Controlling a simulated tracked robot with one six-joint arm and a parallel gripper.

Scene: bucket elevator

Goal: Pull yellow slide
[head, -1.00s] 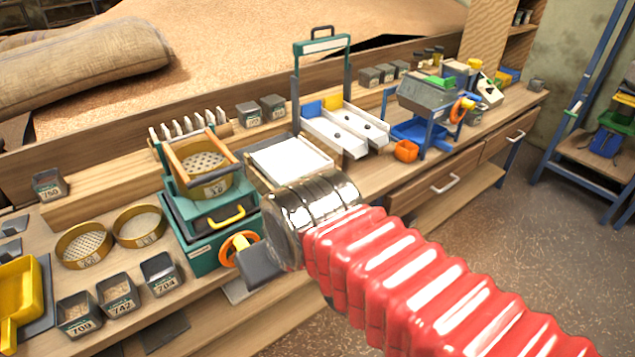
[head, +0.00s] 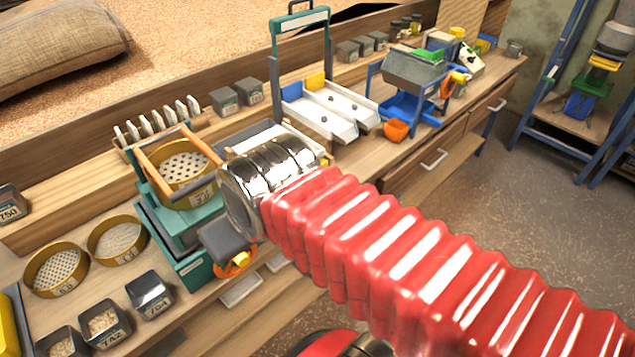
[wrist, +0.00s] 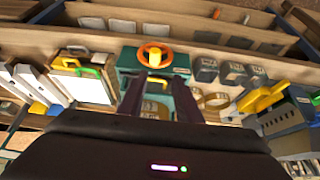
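The yellow slide (head: 316,82) is a small yellow plate at the upper end of the right white chute, next to a blue plate (head: 292,92), under a teal-topped frame (head: 300,22). Yellow parts near the white chutes also show at the left of the wrist view (wrist: 38,108); I cannot tell which is the slide. My gripper shows as two dark, spread fingers in the wrist view (wrist: 158,88), with nothing seen between them. They point toward the teal sieve machine with the orange wheel. In the head view only a dark part of it (head: 226,243) shows, well left of the slide and apart from it.
The teal sieve machine (head: 180,255) with its orange wheel (head: 237,264) is close to my gripper. A white tray (wrist: 82,87) lies between it and the chutes. A blue tray machine (head: 408,108) stands right of the chutes. Labelled tins (head: 150,292) stand at the front left.

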